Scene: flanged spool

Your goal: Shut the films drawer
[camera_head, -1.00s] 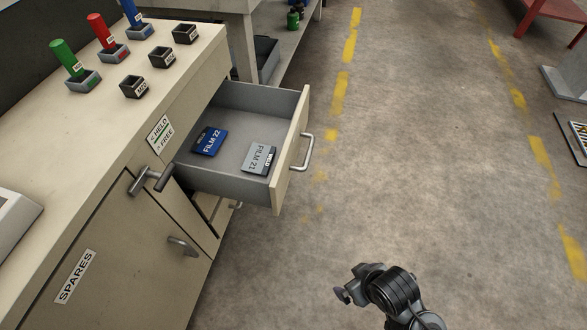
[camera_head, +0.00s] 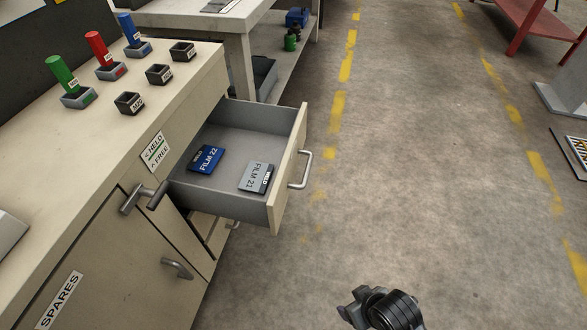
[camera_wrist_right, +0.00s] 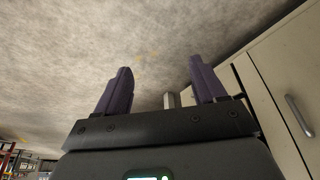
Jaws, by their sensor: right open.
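The films drawer (camera_head: 288,185) stands pulled out from the cream cabinet in the head view, with a silver bar handle (camera_head: 304,170) on its front. A blue FILM 22 packet (camera_head: 206,159) and a grey FILM 21 packet (camera_head: 256,177) lie inside. Part of my right arm shows at the bottom of the head view, over the floor and well apart from the drawer. In the right wrist view my right gripper (camera_wrist_right: 158,82) is open, its two purple fingers wide apart with nothing held. My left gripper is out of view.
A T-shaped latch handle (camera_head: 143,197) sticks out from the cabinet beside a HELD/FREE label (camera_head: 155,152). Coloured cylinders and small black boxes stand on the cabinet top. A SPARES door (camera_head: 100,260) is below. The floor (camera_head: 420,150) right of the drawer is clear.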

